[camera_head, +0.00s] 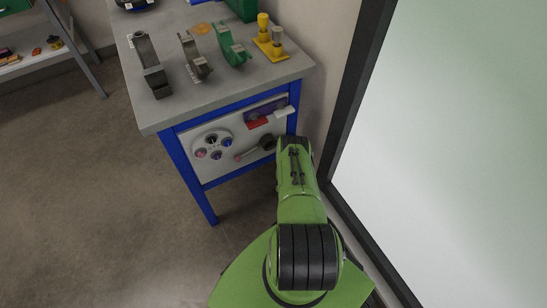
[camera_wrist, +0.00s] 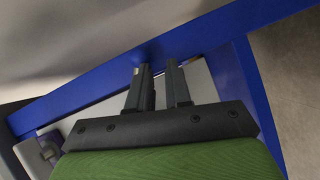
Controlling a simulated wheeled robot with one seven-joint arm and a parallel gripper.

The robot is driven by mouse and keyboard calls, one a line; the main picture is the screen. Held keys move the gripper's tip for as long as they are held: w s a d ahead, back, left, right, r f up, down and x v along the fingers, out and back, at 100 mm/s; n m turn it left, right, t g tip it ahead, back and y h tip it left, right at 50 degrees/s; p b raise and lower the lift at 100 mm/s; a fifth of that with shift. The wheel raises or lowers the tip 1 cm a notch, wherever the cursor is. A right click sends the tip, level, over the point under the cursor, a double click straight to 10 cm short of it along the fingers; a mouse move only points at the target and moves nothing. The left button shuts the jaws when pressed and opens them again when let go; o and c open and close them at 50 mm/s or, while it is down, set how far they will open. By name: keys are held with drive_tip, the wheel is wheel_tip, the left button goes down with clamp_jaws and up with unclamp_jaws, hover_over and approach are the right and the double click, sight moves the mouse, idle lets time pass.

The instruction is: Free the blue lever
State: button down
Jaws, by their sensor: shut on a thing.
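In the head view a pale panel (camera_head: 222,170) is set in the blue frame of a workbench. It bears a grey disc (camera_head: 201,137) with several small knobs, one with a blue cap (camera_head: 227,142). I cannot make out a blue lever for certain. My gripper (camera_wrist: 158,70) shows in the wrist view, its two dark fingers close together, with tips over a blue frame bar (camera_wrist: 215,35). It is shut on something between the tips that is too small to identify.
A purple block (camera_head: 262,110), a red piece (camera_head: 257,123) and a white handle (camera_head: 285,112) are on the panel's upper right. The grey benchtop (camera_head: 195,100) carries clamp-like parts and a yellow fixture (camera_head: 270,46). A dark-framed whiteboard (camera_head: 450,130) stands close on the right. The floor (camera_head: 100,190) is clear on the left.

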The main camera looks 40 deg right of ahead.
drive_tip(key=d, duration=0.1)
drive_tip(key=d+r+n+h, duration=0.1)
drive_tip(key=s+d+n, duration=0.1)
drive_tip(key=shift+d+r, duration=0.2)
drive_tip(key=shift+r, duration=0.1)
idle(0.3)
drive_tip(key=shift+a, duration=0.1)
drive_tip(key=shift+w+f, duration=0.1)
drive_tip(key=shift+f, duration=0.05)
